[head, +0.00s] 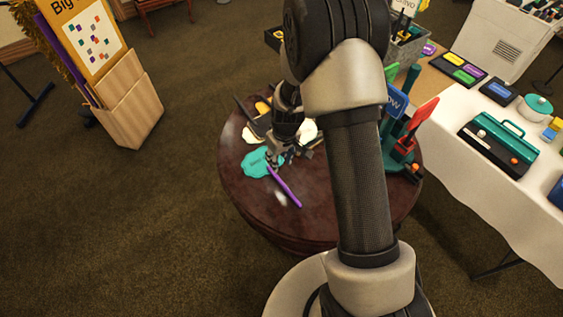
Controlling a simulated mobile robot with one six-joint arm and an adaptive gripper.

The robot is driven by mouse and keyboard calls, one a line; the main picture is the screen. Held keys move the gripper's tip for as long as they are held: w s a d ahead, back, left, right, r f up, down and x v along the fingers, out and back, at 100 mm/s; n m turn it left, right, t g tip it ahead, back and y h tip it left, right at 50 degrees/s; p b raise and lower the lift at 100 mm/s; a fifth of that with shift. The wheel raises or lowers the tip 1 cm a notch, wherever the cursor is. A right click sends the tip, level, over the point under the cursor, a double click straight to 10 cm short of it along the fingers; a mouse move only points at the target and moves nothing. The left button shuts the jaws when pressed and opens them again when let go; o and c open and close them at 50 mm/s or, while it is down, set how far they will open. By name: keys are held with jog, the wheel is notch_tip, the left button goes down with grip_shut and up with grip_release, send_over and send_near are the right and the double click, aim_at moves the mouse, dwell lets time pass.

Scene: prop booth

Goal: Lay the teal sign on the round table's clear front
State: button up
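The teal sign (257,163) is a flat, wavy-edged piece over the left part of the dark red round table (262,208). A purple stick (287,190) runs from beside it toward the table's front; I cannot tell whether the two are joined. My gripper (277,160) is low at the sign's right edge, by the stick's upper end. Its fingers are small and partly hidden by my arm, so I cannot tell whether they hold anything. I also cannot tell whether the sign touches the table. The table's front is bare where it shows.
White, dark and orange pieces (263,107) lie on the table behind the sign. A rack with blue and red paddles (422,118) stands at its right. A white-clothed table (465,108) with a teal toolbox (497,143) is farther right. A wooden sign stand (128,110) is at left.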

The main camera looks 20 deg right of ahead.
jog(key=s+a+r+m+t, duration=0.1)
jog(key=s+r, duration=0.3)
jog(key=r, duration=0.7)
jog(key=s+a+r, duration=0.1)
jog(key=s+r, duration=0.3)
jog(key=r, duration=0.7)
jog(key=s+r+m+t, duration=0.1)
jog(key=s+r, duration=0.3)
jog(key=s, duration=0.5)
jog(key=s+r+m, duration=0.1)
jog(key=s+r, duration=0.4)
jog(key=s, duration=0.4)
jog(key=shift+s+m+t+h, duration=0.3)
jog(key=shift+t, duration=0.1)
